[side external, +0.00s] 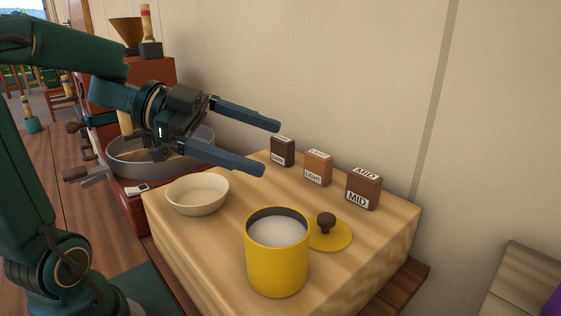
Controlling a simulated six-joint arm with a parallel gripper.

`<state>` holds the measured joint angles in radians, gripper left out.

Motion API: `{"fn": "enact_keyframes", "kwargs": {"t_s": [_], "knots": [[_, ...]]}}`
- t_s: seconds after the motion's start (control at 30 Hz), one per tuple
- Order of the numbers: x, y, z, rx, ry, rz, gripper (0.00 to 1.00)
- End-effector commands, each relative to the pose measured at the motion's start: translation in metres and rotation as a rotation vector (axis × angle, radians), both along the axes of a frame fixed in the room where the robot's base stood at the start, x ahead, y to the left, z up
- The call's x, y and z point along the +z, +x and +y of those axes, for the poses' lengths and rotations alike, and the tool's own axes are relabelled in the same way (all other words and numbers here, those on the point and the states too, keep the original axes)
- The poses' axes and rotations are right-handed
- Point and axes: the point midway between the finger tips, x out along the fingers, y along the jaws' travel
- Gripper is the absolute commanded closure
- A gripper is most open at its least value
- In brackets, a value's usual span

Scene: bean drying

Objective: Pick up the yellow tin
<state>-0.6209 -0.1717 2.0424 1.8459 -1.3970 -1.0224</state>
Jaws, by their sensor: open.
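The yellow tin (277,268) stands upright and uncovered near the front of the wooden block table (195,262). Its inside shows a pale grey-white surface below the rim. Its yellow lid (334,237) with a dark brown knob lies flat on the table, just behind and to the right of the tin. My gripper (271,148) is open and empty, with its two long blue fingers spread apart. It is in the air above the table, higher than the tin and behind it, and touches nothing that I can see.
A cream bowl (198,197) stands left of the tin. Three small labelled blocks, dark (283,151), light (318,168) and mid (364,188), stand along the table's back edge near the wall. A metal pan (150,164) on a red machine (125,206) is behind my gripper at left.

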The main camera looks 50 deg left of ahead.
Motion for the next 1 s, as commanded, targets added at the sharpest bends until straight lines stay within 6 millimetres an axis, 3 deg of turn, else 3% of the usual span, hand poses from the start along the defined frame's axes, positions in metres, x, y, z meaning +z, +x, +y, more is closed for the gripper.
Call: {"fn": "enact_keyframes", "kwargs": {"t_s": [0.27, 0.5, 0.67, 1.0], "knots": [[-0.024, -0.065, -0.008, -0.224, -0.079, 0.289, 0.00], [-0.065, -0.063, -0.009, -0.219, -0.081, 0.281, 0.00], [-0.075, -0.061, -0.013, -0.221, -0.076, 0.274, 0.00], [-0.091, -0.046, -0.051, -0.225, -0.074, 0.275, 0.00]]}}
